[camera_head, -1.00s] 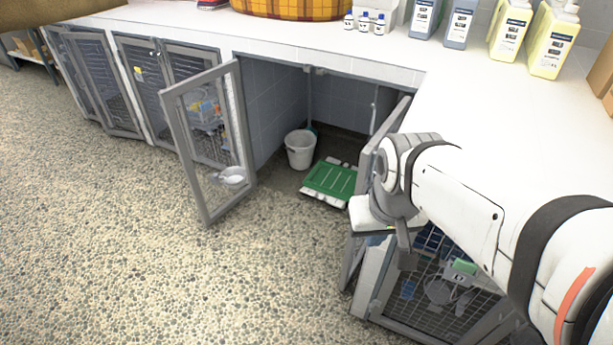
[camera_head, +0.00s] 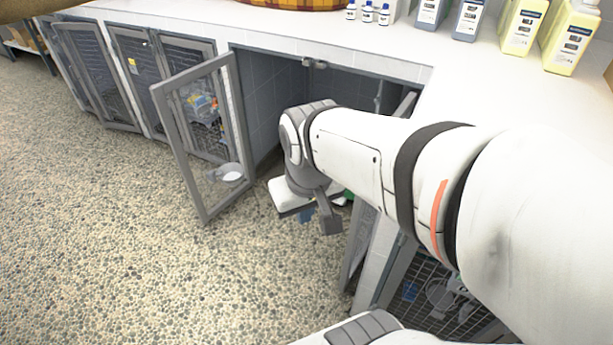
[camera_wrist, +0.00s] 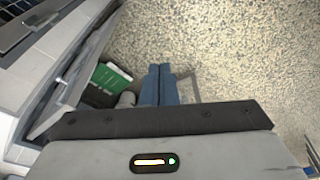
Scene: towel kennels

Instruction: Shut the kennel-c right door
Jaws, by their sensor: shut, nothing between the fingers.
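The open kennel under the counter has two mesh doors standing open; no kennel letter is readable. Its right door (camera_head: 359,238) projects outward in the head view, mostly hidden behind my arm. In the wrist view, a grey door frame (camera_wrist: 67,92) stands at the left, apart from my fingers. My gripper (camera_head: 306,215) is left of the right door, in front of the opening, pointing down. In the wrist view its blue fingers (camera_wrist: 160,84) are together and empty. The left door (camera_head: 207,140) stands open to the left of my gripper.
More mesh-fronted kennels (camera_head: 128,75) line the left. Bottles (camera_head: 508,27) stand on the white counter. The pebbled floor (camera_head: 110,235) in front is clear.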

